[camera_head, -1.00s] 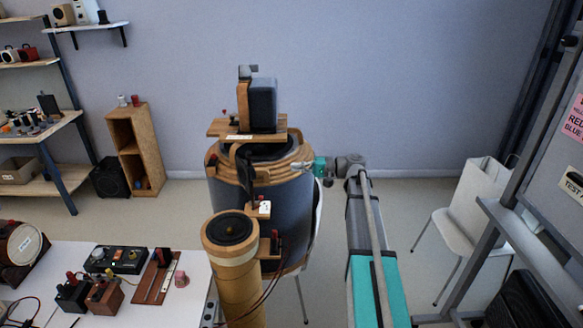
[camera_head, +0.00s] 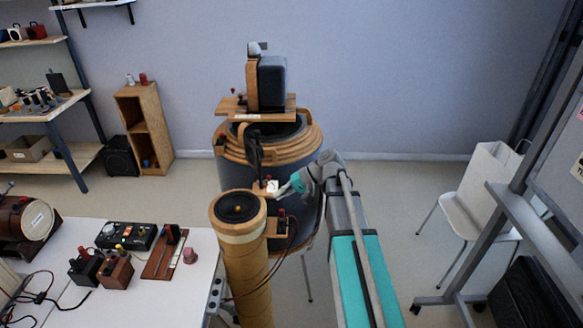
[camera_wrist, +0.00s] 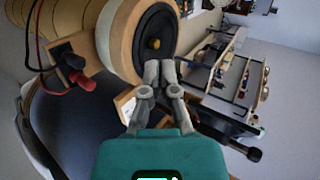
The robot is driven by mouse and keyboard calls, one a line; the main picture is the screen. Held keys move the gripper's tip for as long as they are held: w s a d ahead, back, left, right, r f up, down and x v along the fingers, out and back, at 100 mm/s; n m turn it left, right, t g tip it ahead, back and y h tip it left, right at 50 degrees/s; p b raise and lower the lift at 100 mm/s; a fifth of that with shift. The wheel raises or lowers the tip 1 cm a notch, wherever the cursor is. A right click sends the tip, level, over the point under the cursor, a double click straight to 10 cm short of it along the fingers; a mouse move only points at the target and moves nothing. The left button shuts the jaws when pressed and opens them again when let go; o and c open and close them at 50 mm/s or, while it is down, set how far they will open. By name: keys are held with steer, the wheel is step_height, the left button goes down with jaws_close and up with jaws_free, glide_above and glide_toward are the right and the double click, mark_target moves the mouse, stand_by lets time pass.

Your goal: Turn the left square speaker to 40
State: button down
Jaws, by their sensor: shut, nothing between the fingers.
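A dark square speaker (camera_head: 271,84) with a wooden side stands upright on a wooden board (camera_head: 232,107), on top of a large round drum speaker (camera_head: 222,138). I cannot tell whether it is the left one, and no reading of 40 is legible. My gripper (camera_head: 282,191) is shut and empty, in front of the drum and below the square speaker. In the wrist view my fingertips (camera_wrist: 160,70) are near the tube's black cone (camera_wrist: 157,28); contact is unclear.
Red and black terminals (camera_head: 282,222) with cables sit beside the tube. A white table (camera_head: 205,270) at left holds a control box (camera_head: 125,236) and small blocks. A white chair (camera_head: 478,212) and grey stand frame are at right. Floor between drum and chair is clear.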

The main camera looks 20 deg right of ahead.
steer(key=s+f+n+g+h, duration=0.1)
steer(key=s+f+h, duration=0.3)
steer(key=s, duration=0.3)
steer(key=s+f+n+g+h, duration=0.1)
steer(key=s+f+h, duration=0.3)
steer(key=s+h, duration=0.3)
steer(key=shift+s+a+n, duration=0.3)
steer(key=shift+s+a, duration=0.15)
steer(key=shift+s, duration=0.15)
